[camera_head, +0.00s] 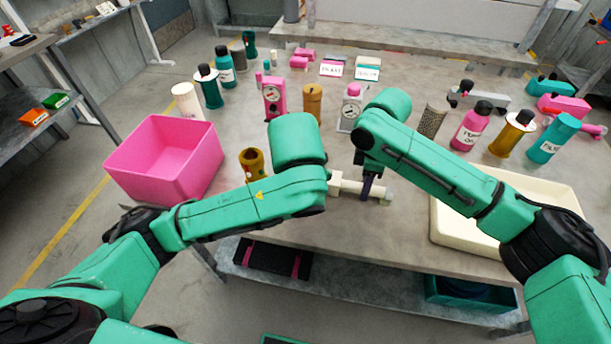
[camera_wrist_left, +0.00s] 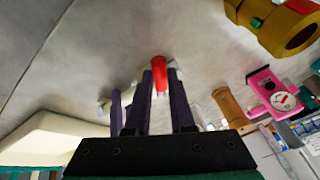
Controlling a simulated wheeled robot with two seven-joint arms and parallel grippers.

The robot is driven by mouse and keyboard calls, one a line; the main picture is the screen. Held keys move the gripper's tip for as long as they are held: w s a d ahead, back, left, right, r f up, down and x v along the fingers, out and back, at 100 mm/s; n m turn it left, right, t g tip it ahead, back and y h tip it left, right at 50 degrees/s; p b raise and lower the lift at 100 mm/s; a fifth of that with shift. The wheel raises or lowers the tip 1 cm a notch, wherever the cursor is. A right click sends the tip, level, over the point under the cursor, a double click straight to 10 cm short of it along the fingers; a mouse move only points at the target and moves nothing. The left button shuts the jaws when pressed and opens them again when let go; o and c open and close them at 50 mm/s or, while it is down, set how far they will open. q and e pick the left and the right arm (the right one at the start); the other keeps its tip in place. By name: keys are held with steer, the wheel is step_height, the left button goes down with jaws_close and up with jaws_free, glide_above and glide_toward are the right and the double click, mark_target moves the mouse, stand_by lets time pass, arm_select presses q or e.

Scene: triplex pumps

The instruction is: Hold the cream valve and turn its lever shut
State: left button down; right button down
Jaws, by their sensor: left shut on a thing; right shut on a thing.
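The cream valve (camera_head: 345,185) is near the front of the table in the head view, partly hidden by my left arm. My right gripper (camera_head: 370,187) has its dark purple fingers shut on the valve near its right end. My left gripper (camera_wrist_left: 158,85) is hidden behind its own arm in the head view. In the left wrist view its fingers are shut on the red lever (camera_wrist_left: 160,72). Cream parts of the valve show beside and behind the fingers there, mostly covered. The lever's exact angle to the valve body is hard to tell.
A pink bin (camera_head: 150,175) stands at the left and a cream tray (camera_head: 437,225) at the right. Pink gauge (camera_head: 273,97), bottles and cylinders fill the back. The table's front edge is close.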

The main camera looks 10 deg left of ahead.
arm_select(q)
steer(key=d+n, duration=0.1)
steer(key=n+y, duration=0.1)
steer(key=shift+s+d+r+n, duration=0.1)
steer(key=shift+s+d+n, duration=0.1)
steer(key=shift+d+n, duration=0.15)
steer(key=shift+s+d+n+y, duration=0.1)
steer(key=shift+d+n+y, duration=0.7)
steer(key=shift+n, duration=0.65)
steer(key=shift+d, duration=0.1)
arm_select(e)
steer(key=shift+a, duration=0.1)
arm_select(q)
steer(key=c, duration=0.8)
jaws_free()
steer(key=shift+o, duration=0.2)
steer(key=v, duration=1.1)
steer(key=shift+r, duration=0.45)
